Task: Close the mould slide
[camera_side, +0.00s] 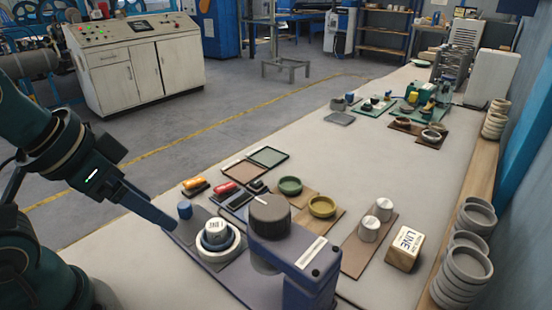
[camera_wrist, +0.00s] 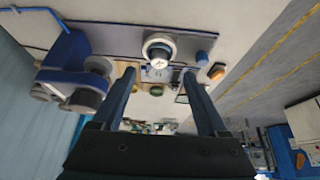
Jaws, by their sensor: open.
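The mould slide (camera_side: 212,262) is a dark plate on the long blue-grey base of a press. It carries a pale round mould ring (camera_side: 236,248) with a white labelled piece in it. A blue knob (camera_side: 185,209) stands at the slide's left end; it also shows in the wrist view (camera_wrist: 202,57). The mould is to the left of the dark round press head (camera_side: 270,213), not under it. My gripper (camera_wrist: 159,73) is open and empty. Its fingers hang left of the knob in the side view, apart from it as far as I can tell.
The blue press body (camera_side: 308,285) stands right of the mould. Behind are red and orange blocks (camera_side: 223,188), a green bowl (camera_side: 290,185), a yellow bowl (camera_side: 322,206) and metal cups (camera_side: 369,228). A labelled wooden block (camera_side: 404,249) is farther right. Stacked rings (camera_side: 466,264) line the right edge.

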